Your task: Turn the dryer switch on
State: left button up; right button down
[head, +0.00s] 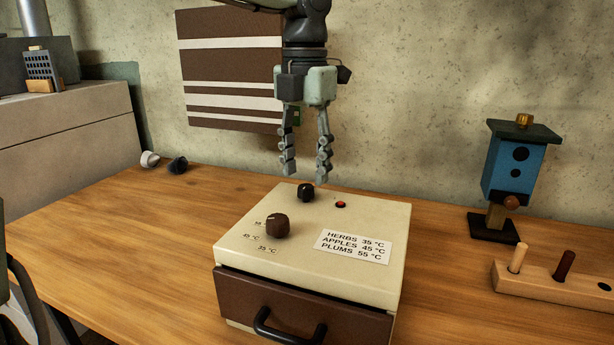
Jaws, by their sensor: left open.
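The dryer (235,252) is a cream box with a brown front drawer, standing on the wooden table. On its top, near the back edge, is a small black knob-like switch (305,192); I cannot tell its setting. A small red lamp (340,204) in a dark ring is to its right. A brown dial (276,226) with temperature marks is nearer the front. My left gripper (305,172) points down above the back of the dryer, open and empty. Its fingertips are just above the black switch in the picture, with no clear contact. My right gripper is not in view.
A label (353,246) lists temperatures on the dryer's top. A blue birdhouse (515,172) and a pegged wooden block (548,287) stand on the right. Two small knobs (150,159) (177,165) lie at the back left. The table (130,235) left of the dryer is clear.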

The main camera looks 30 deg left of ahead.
aim_at(306, 191)
pick_arm(q)
jog(key=shift+f, duration=1.45)
grip_shut()
